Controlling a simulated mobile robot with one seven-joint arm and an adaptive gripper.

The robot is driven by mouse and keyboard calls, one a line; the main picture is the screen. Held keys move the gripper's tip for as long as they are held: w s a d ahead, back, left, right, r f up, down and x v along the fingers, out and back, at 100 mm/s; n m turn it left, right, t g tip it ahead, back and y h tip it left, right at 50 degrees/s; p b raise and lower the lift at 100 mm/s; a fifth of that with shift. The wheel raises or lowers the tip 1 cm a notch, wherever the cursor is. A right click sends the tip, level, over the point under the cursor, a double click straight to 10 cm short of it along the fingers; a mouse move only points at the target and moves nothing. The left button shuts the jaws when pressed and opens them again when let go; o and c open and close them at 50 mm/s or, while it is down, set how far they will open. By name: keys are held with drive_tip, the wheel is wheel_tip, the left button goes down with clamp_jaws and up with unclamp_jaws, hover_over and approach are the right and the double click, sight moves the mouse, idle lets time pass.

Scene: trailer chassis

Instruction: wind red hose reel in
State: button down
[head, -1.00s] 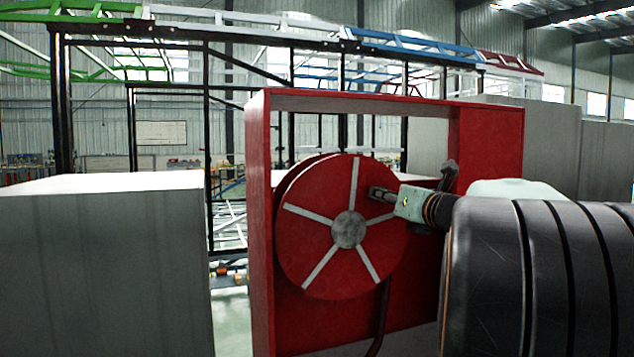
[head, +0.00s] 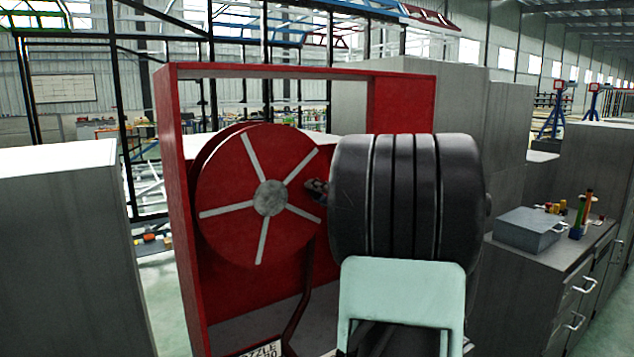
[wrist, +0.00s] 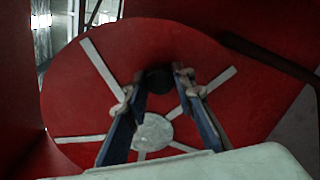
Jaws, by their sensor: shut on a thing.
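The red hose reel (head: 235,178) is a round red disc with pale spokes and a grey hub (head: 270,198). It stands upright in a red open frame (head: 185,220). A dark red hose (head: 300,315) hangs below its right side. In the wrist view the reel (wrist: 85,105) fills the middle, and a dark round knob (wrist: 158,78) sticks out from its face. My gripper (wrist: 159,80) is shut on this knob, one finger on each side. In the head view my gripper (head: 316,187) shows only as a small piece right of the hub; my dark arm hides the rest.
A grey cabinet (head: 65,250) stands close on the left. On the right a grey workbench (head: 560,265) holds a grey box (head: 530,229) and small colored items. A white label with black letters (head: 262,350) is at the frame's bottom.

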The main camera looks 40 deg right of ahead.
drive_tip(key=shift+f+m, duration=0.3)
drive_tip(key=shift+f, duration=0.2)
drive_tip(key=c, duration=1.6)
unclamp_jaws()
drive_tip(key=shift+s, duration=0.1)
drive_tip(key=s, duration=0.8)
drive_tip(key=s+a, duration=0.1)
drive_tip(key=s, duration=0.2)
drive_tip(key=shift+s+r, duration=0.25)
drive_tip(key=shift+s, duration=0.15)
